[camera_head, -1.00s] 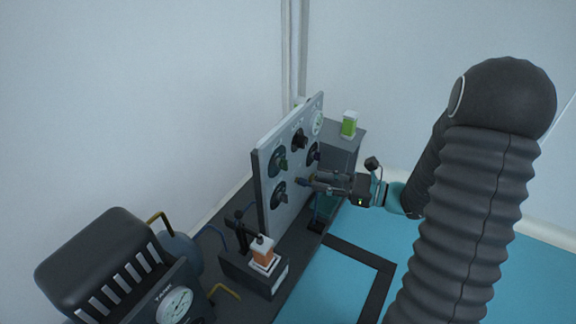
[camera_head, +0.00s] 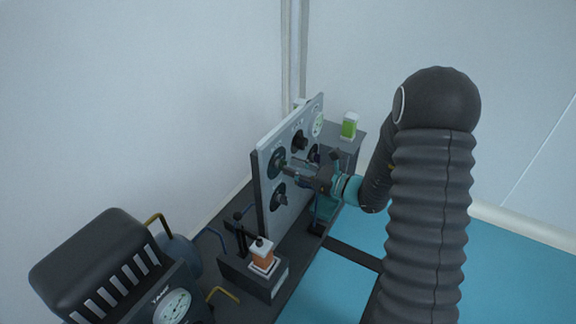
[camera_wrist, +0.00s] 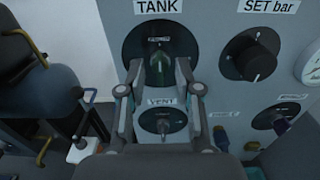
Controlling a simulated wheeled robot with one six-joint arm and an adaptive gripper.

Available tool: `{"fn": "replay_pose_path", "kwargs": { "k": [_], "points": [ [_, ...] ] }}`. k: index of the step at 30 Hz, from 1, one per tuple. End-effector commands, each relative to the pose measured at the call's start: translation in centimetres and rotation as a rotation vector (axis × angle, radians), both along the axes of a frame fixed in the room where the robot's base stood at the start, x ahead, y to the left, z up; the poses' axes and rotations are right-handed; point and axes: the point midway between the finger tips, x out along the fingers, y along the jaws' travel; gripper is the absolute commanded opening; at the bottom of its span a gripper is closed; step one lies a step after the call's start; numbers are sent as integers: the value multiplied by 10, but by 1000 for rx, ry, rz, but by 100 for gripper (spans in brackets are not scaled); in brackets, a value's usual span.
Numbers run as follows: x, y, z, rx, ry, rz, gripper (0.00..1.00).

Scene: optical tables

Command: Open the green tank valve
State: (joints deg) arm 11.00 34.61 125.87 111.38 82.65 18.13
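The tank valve (camera_wrist: 160,48) is a green handle on a round black dial under the label "TANK" on the grey panel (camera_wrist: 211,22). In the head view the tank valve (camera_head: 277,162) is the upper-left dial. My gripper (camera_wrist: 160,68) is open in the wrist view, one finger on each side of the green handle, with gaps visible between handle and fingers. I cannot tell how deep the fingertips reach. In the head view my gripper (camera_head: 288,168) is close in front of this dial.
The "VENT" knob (camera_wrist: 163,121) sits just below, between the fingers in the wrist view. The "SET bar" knob (camera_wrist: 251,55) and another dial (camera_wrist: 278,116) are to the right. An orange-and-white block (camera_head: 262,256) on a dark stand and a black machine (camera_head: 105,265) are at left.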

Motion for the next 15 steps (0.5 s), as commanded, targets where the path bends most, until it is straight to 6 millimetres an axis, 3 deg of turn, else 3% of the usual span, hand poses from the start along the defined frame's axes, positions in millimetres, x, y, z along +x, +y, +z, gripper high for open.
{"fn": "replay_pose_path", "kwargs": {
  "k": [6, 15],
  "points": [
    [12, 18, 0, -1, -1, 2, 34],
    [14, 21, 0, 0, 0, 0, 34]
  ]
}}
